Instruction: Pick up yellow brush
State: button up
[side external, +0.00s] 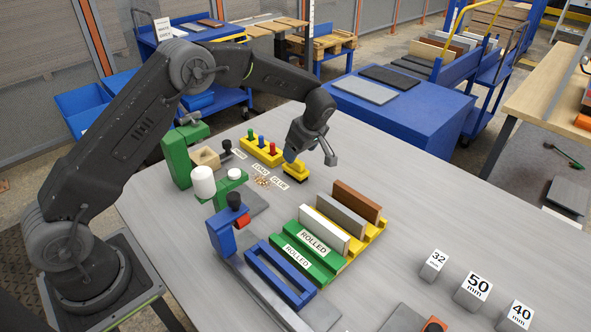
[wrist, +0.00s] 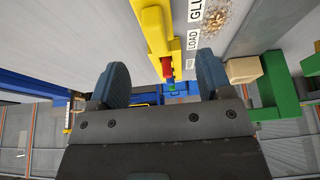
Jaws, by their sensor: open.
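The yellow brush (side external: 296,172) lies on the grey table in the side external view, a small yellow block with a dark underside. My gripper (side external: 311,157) is open and empty, close above the brush; the exact gap cannot be told. In the wrist view my gripper (wrist: 163,70) shows two blue-grey fingers spread apart with nothing between them in contact. A yellow shape (wrist: 151,18) at the top of the wrist view appears to be the brush, though it overlaps the yellow peg rack and the two are hard to separate.
A yellow rack (side external: 250,148) with green, blue and red pegs stands beside the brush. LOAD and GLUE labels (side external: 280,184) and loose chips lie nearby. A rack of boards (side external: 378,232) stands in front, green fixtures (side external: 177,168) to the left.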

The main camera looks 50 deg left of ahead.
aim_at(295, 168)
jog(key=x, duration=0.7)
jog(key=shift+w+f, duration=0.15)
jog(key=shift+f, duration=0.1)
jog(key=c, duration=1)
